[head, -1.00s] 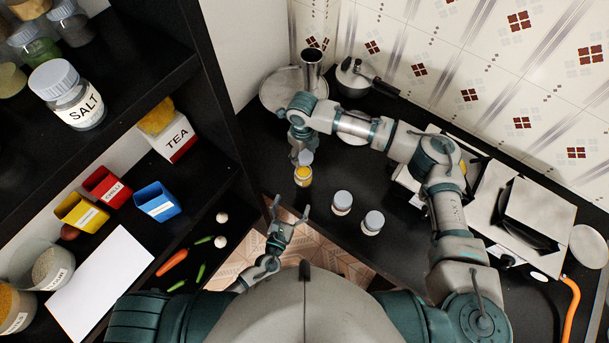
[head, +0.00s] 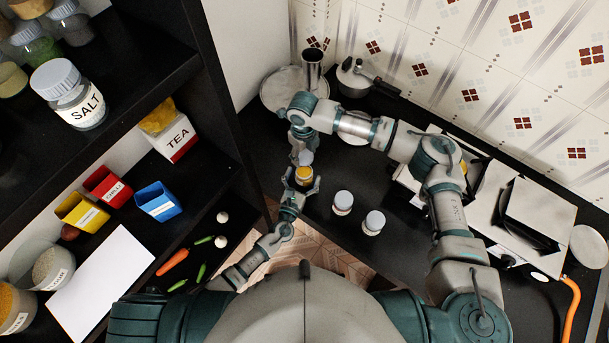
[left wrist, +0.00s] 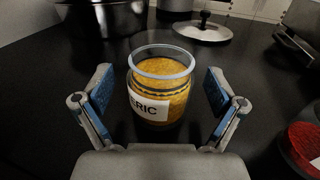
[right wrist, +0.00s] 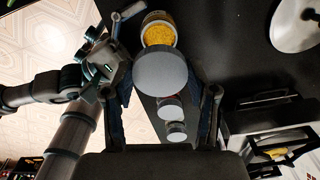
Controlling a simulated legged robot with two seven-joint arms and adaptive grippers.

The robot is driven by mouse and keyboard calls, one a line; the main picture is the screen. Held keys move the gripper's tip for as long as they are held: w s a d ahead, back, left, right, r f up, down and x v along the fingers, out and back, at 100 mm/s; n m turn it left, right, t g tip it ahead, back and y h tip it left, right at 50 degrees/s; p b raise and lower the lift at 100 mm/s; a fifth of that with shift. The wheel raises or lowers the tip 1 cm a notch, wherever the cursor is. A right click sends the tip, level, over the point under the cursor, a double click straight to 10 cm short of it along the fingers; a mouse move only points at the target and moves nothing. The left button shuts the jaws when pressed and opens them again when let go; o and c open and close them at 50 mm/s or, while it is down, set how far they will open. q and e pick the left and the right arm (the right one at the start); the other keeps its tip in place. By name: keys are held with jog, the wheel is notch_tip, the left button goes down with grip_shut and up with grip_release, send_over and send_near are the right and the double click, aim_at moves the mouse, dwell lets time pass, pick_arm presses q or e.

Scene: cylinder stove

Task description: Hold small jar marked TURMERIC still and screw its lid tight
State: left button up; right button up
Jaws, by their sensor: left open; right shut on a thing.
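The turmeric jar (head: 303,175) stands upright on the dark counter. In the left wrist view the jar (left wrist: 162,100) shows yellow contents, part of its label, "ERIC", and an open mouth. My left gripper (left wrist: 158,105) is open, with one finger on each side of the jar and gaps between. My right gripper (right wrist: 165,95) is shut on a grey-blue lid (right wrist: 160,68). The lid (head: 306,157) is above the jar and apart from it; the jar's open mouth (right wrist: 160,32) shows beyond the lid in the right wrist view.
Two lidded jars (head: 342,202) (head: 374,221) stand on the counter to the right. A black shelf unit (head: 215,75) rises at the left. Counter around the turmeric jar is mostly clear.

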pick_arm(q)
jog(key=shift+w, duration=0.55)
pick_arm(e)
jog(key=shift+a, duration=0.2)
pick_arm(q)
jog(key=shift+d, duration=0.15)
pick_arm(e)
jog(key=shift+d, duration=0.15)
pick_arm(q)
jog(key=shift+d, duration=0.1)
jog(key=c, duration=0.6)
pick_arm(e)
jog(key=shift+d, duration=0.1)
pick_arm(q)
jog(key=c, duration=1.2)
pick_arm(e)
send_over(304, 168)
notch_tip(304, 168, down, 4)
jog(key=shift+f, duration=0.4)
jog(key=shift+f, duration=0.15)
jog(key=shift+f, duration=0.75)
